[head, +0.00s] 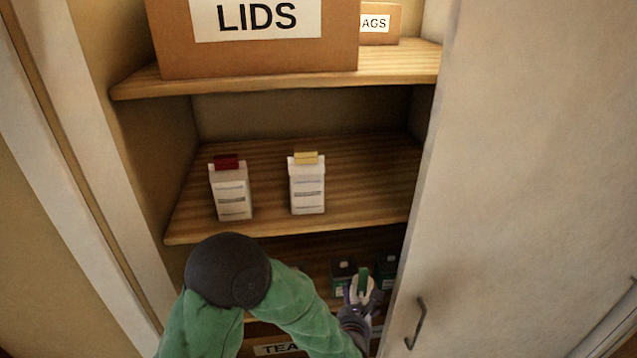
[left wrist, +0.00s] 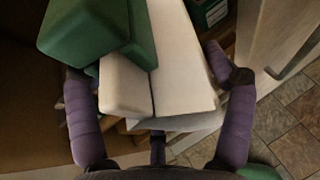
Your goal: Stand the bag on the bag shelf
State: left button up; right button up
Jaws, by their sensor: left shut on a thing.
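A white bag (head: 360,290) with a green clip on top is in my left gripper (head: 356,306), at the lower right of the cabinet opening in the head view. In the left wrist view the white bag (left wrist: 178,62) and its green clip (left wrist: 95,28) sit between the purple fingers of the left gripper (left wrist: 150,80). A middle wooden shelf (head: 365,185) carries a white bag with a red clip (head: 231,190) and a white bag with a yellow clip (head: 307,187), both upright. The held bag is below this shelf's front edge. My right gripper is out of view.
Bare shelf lies right of the yellow-clipped bag. Above is a shelf with a LIDS box (head: 255,50) and a smaller box labelled AGS (head: 378,24). Dark green boxes (head: 343,275) stand on the lower shelf. A pale door (head: 510,180) with a handle (head: 416,325) bounds the right side.

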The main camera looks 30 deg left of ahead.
pick_arm(q)
jog(key=r+p, duration=0.2)
jog(key=r, duration=0.1)
jog(key=r+p, duration=0.2)
jog(key=r, duration=0.1)
jog(key=r+p, duration=0.3)
jog(key=shift+a, duration=0.3)
jog(key=shift+s+r, duration=0.1)
jog(key=shift+r, duration=0.15)
jog(key=shift+a, duration=0.1)
